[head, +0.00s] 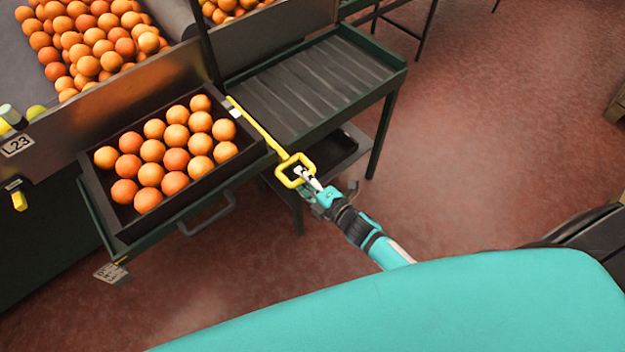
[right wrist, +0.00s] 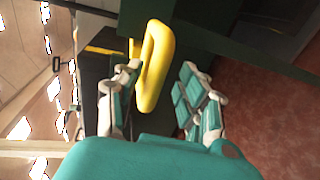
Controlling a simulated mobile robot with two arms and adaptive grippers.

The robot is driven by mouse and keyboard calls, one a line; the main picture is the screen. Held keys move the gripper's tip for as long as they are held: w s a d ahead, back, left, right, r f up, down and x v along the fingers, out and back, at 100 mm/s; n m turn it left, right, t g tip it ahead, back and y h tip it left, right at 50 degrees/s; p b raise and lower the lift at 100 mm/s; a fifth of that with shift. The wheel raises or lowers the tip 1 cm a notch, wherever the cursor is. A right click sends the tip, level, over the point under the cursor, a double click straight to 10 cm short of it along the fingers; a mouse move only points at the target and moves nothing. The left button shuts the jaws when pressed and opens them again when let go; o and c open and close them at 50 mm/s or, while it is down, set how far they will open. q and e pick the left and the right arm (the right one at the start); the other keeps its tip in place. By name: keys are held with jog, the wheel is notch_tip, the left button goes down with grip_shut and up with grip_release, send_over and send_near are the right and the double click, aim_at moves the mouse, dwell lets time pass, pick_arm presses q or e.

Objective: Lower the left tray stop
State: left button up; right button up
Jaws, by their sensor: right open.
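A yellow stop lever (head: 262,132) with a rectangular loop handle (head: 296,170) reaches out along the right side of the orange-filled tray (head: 112,222). My right gripper (head: 304,174) is at the loop, with its pale fingertips overlapping the loop's near right part. In the right wrist view, the yellow loop (right wrist: 153,62) stands between the two open fingers (right wrist: 160,72), closer to the left finger. A gap shows between the loop and the right finger. Whether the left finger touches the loop cannot be told. My left gripper is not in view.
An empty ribbed dark stand (head: 315,85) is right of the lever. A dark handle (head: 207,215) sticks out below the orange tray. Oranges (head: 95,40) lie on the belt behind a metal wall (head: 130,100). The red floor at right is mostly free.

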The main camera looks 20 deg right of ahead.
jog(key=v, duration=1.2)
jog(key=shift+f, duration=0.2)
jog(key=s+d+f+m+g+h+p, duration=0.25)
jog(key=s+f+m, duration=0.25)
jog(key=f, duration=0.5)
jog(key=s+d+f+m+g+h+p, duration=0.1)
jog(key=s+d+f+m+g+h, duration=0.15)
jog(key=s+f+m, duration=0.45)
jog(key=s+f+m+g+p, duration=0.1)
jog(key=s+f+m+g, duration=0.2)
jog(key=s+f, duration=0.3)
jog(key=s+f+m+g+p, duration=0.1)
jog(key=s+f+m+g, duration=0.3)
jog(key=s, duration=1)
notch_tip(320, 180, down, 3)
jog(key=shift+a+f+m+g, duration=0.1)
jog(key=shift+a+m+g, duration=0.2)
jog(key=shift+g, duration=0.5)
